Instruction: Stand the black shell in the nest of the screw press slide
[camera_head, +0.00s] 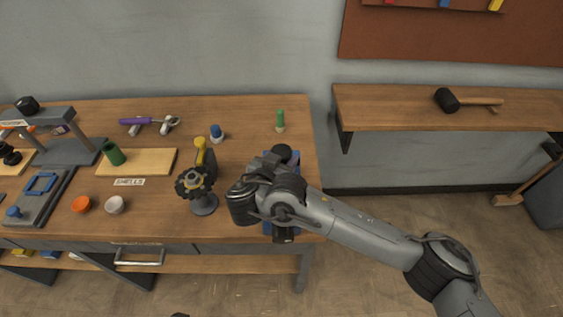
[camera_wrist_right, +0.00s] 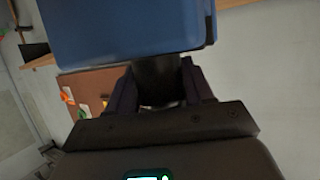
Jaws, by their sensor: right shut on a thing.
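My right gripper (camera_head: 279,163) is over the right end of the bench, largely hidden by its own wrist. In the right wrist view its fingers (camera_wrist_right: 160,88) are shut on a dark cylinder, which looks like the black shell (camera_wrist_right: 156,72). A dark round top (camera_head: 283,152) shows just beyond the wrist in the head view. A blue block (camera_wrist_right: 125,28) is right against or very close to the cylinder's far end; I cannot tell if they touch. In the head view the blue body (camera_head: 267,228) is mostly under my arm. I cannot make out a nest. My left gripper is out of view.
A green shell (camera_head: 113,153) stands on a wooden board (camera_head: 150,162). A grey press-like frame (camera_head: 45,118) is at the left. A black-and-yellow fixture (camera_head: 199,188) stands left of my wrist. A green-topped peg (camera_head: 280,121) and blue-topped piece (camera_head: 216,133) stand behind.

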